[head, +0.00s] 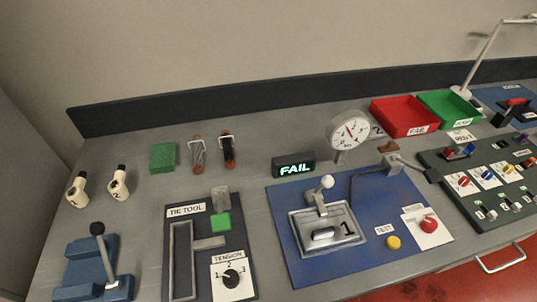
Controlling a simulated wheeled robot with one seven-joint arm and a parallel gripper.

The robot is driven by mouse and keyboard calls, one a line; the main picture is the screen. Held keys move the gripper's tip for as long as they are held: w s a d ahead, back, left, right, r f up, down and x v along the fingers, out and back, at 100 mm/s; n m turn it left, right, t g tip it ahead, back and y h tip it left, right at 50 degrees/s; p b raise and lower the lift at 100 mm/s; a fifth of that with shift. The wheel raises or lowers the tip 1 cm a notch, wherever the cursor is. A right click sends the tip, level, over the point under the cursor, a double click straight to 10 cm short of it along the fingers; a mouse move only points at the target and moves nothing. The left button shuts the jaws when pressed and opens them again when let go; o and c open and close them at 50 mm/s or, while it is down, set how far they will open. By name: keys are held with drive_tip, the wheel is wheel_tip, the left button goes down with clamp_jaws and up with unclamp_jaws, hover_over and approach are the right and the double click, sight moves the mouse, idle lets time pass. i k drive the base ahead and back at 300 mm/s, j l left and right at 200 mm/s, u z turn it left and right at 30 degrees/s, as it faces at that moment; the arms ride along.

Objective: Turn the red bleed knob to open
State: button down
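A red knob (429,225) sits on a small white plate (418,240) at the right side of the blue panel (296,262). The plate's lettering is too small to read, and I cannot tell the knob's turned position. Nothing touches the knob. My gripper is not in view.
Left of the knob are a yellow button (393,242) labelled TEST and a grey fixture (327,232) with a white-balled lever (327,183). A round gauge (349,131) and a lit FAIL sign (295,168) stand behind. A dark switch panel (462,190) lies to the right.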

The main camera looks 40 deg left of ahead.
sight(428, 225)
drive_tip(key=u, duration=0.9)
drive_tip(key=z, duration=0.45)
drive_tip(key=i+l+z, duration=0.3)
